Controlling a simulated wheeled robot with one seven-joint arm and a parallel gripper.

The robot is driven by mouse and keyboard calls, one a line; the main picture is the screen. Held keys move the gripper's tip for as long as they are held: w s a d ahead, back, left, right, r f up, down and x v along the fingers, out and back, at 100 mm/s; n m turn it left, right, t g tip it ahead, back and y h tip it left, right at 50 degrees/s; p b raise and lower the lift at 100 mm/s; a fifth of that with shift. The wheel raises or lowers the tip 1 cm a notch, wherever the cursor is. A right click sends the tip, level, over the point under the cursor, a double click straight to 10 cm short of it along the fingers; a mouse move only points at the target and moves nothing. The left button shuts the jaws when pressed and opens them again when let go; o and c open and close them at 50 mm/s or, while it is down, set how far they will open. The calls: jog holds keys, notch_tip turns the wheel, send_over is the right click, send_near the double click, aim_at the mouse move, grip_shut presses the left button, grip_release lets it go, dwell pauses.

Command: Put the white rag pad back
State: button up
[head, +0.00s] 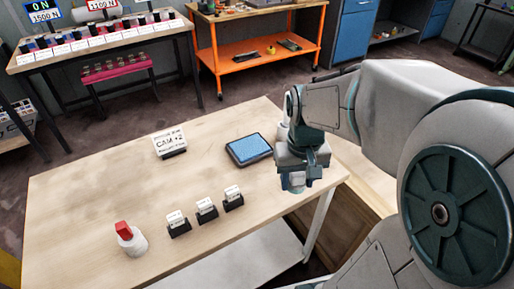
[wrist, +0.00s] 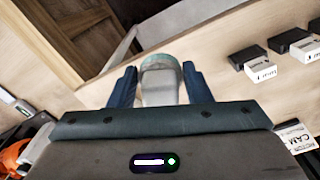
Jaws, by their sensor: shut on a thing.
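My gripper (head: 296,184) is over the right end of the wooden table (head: 90,195), near its edge. In the wrist view my gripper (wrist: 160,88) has its two blue fingers on either side of a pale, rounded thing with a grey-green end, which I take to be the white rag pad (wrist: 160,87). The fingers are shut on it. In the head view only a small pale part shows below the fingers, and I cannot tell whether it touches the table. A blue pad in a dark tray (head: 248,149) lies to the left of my gripper.
A "CAM" sign (head: 170,144) stands left of the blue tray. Three small cards in black holders (head: 206,210) and a white bottle with a red top (head: 130,239) stand along the front. The table's left side is clear. An orange cart (head: 262,58) stands behind.

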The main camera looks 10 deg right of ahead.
send_over(270, 188)
notch_tip(270, 188, down, 6)
jog(key=shift+r, duration=0.25)
jog(key=shift+w+f, duration=0.1)
jog(key=shift+f, duration=0.05)
notch_tip(270, 188, down, 4)
jog(key=shift+r+b, duration=0.1)
jog(key=shift+b, duration=0.2)
jog(key=o, duration=0.9)
notch_tip(270, 188, up, 12)
jog(key=p, duration=0.1)
jog(key=s, duration=0.4)
jog(key=s+t, duration=0.1)
jog(key=s, duration=0.3)
jog(key=s+t, duration=0.1)
jog(key=s, duration=0.4)
jog(key=shift+a+r+n, duration=0.15)
jog(key=shift+r+n, duration=0.25)
